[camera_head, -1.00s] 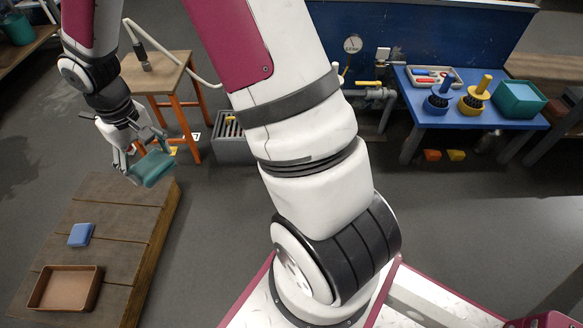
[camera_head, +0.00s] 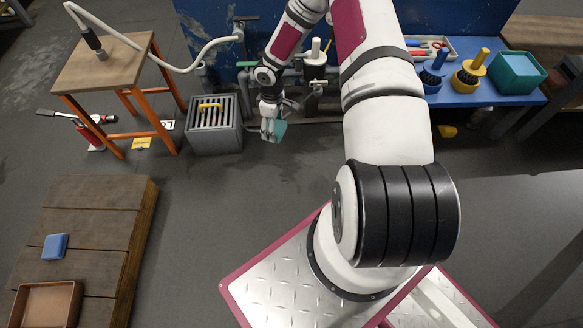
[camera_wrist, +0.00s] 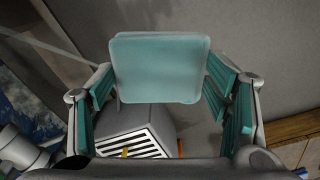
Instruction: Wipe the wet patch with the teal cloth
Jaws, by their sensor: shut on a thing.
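My gripper (camera_head: 268,127) is shut on the teal cloth (camera_head: 279,131) and holds it over the floor in front of the pipework, right of the grey grated box. In the wrist view the teal cloth (camera_wrist: 160,68) is a flat rounded pad, held between fingers with teal pads. I cannot tell from the head view how far the cloth is above the floor. No wet patch can be made out with certainty; the floor (camera_head: 260,185) shows uneven dark tones near the cloth.
A grey box with a slotted top (camera_head: 213,126) stands left of my gripper. A wooden table with orange legs (camera_head: 104,66) is further left. A low wooden platform (camera_head: 95,205) carries a blue block (camera_head: 55,246) and a brown tray (camera_head: 76,300). A blue bench (camera_head: 505,115) stands at right.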

